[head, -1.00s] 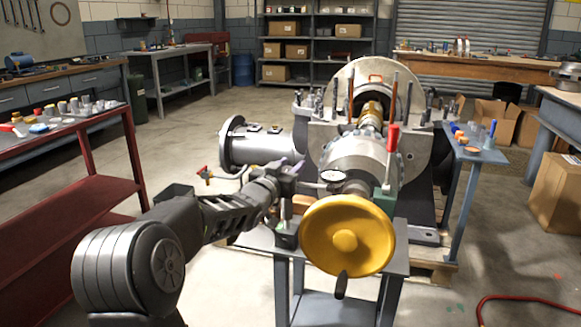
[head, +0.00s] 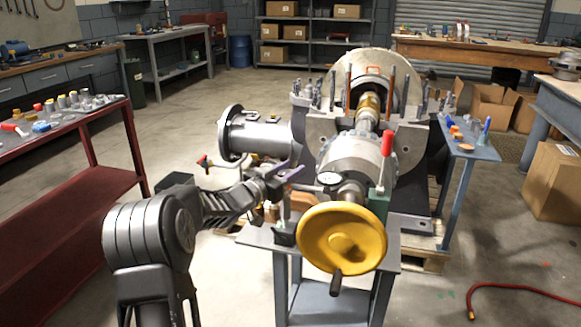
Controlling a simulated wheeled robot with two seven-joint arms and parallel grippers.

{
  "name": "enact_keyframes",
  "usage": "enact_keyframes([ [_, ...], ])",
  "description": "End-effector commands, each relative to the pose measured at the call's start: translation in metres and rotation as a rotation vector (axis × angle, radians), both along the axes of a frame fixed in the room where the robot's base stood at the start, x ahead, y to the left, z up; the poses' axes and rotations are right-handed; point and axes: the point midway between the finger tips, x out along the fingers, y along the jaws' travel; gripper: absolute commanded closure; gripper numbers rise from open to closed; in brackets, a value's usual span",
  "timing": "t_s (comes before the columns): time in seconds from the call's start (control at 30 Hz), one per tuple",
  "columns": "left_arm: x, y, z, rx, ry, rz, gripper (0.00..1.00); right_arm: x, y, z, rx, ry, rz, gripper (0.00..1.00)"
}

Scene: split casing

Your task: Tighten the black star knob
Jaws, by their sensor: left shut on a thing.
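My left gripper (head: 289,174) reaches in from the left to the near left side of the machine, beside a round white dial gauge (head: 329,178). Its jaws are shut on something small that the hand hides. I cannot make out the black star knob; it may be behind the gripper or too small to tell. The grey split casing (head: 356,152) lies just beyond, with a large yellow handwheel (head: 342,238) at its near end. My right gripper is not in view.
A red-handled lever (head: 386,146) stands up right of the casing. A grey flanged cylinder (head: 255,136) lies to the left. A blue side table (head: 468,148) holds small parts. A red bench (head: 75,118) stands at left. A red hose (head: 520,290) lies on the floor.

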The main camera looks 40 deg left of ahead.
Motion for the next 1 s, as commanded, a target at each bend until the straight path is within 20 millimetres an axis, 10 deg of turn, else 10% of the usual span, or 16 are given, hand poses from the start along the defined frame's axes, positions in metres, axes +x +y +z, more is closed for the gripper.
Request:
enact_keyframes([
  [0.3, 0.0, 0.0, 0.001, 0.0, -0.002, 0.001, 0.43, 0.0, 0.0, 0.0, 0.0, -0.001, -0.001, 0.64],
  [0.63, -0.005, 0.001, 0.001, 0.0, 0.0, 0.001, 0.43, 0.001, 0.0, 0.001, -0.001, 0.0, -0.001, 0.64],
  [1.0, -0.059, 0.005, 0.001, -0.001, 0.0, 0.004, 0.43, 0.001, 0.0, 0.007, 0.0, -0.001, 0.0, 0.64],
])
